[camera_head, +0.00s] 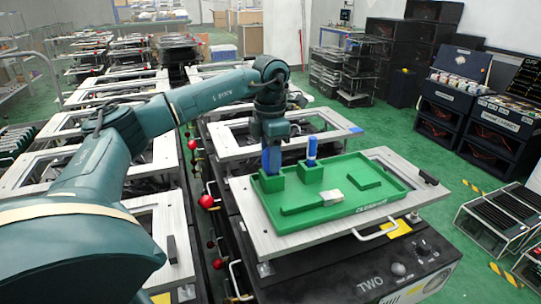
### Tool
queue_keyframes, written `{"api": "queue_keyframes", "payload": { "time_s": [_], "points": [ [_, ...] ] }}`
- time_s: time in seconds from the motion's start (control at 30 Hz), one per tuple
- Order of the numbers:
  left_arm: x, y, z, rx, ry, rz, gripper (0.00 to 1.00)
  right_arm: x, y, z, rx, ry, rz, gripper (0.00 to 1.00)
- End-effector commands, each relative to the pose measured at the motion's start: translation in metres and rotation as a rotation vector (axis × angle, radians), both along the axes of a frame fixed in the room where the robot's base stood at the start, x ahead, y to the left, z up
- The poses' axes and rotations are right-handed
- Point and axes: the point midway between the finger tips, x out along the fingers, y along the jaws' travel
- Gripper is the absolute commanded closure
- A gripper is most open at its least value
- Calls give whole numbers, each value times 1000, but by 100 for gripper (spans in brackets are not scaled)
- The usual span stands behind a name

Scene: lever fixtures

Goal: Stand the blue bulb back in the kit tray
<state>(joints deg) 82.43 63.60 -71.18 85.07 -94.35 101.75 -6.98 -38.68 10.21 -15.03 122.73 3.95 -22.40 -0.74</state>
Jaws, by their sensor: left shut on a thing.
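The green kit tray (343,176) lies on a grey-white framed bench top, with raised square holders along its far left side. My left gripper (272,147) comes down over the left holder (271,183). It is shut on the upright blue bulb (272,160), whose lower end is at the holder's opening. I cannot tell how deep it sits. A second blue piece (311,147) with a white band stands upright in the holder to its right. My right gripper is not in view.
Red knobs (206,201) line the left side. The tray's right part is mostly clear.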

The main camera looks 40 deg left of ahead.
Motion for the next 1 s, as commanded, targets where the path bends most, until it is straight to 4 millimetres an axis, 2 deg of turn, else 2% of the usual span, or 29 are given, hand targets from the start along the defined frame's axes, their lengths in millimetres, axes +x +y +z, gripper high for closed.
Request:
{"api": "queue_keyframes", "payload": {
  "time_s": [0.17,0.2,0.43,0.77,0.87,1.0],
  "points": [
    [0,0,-1,0,0,0,69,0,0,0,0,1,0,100],
    [0,0,-1,0,0,0,57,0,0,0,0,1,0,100],
    [0,0,-1,0,0,-1,38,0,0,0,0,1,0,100],
    [1,0,6,-1,-4,-1,38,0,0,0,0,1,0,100],
    [1,-1,20,-1,-6,-1,38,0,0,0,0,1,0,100],
    [2,-1,50,-1,-7,-2,38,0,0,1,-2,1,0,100]
  ]
}}
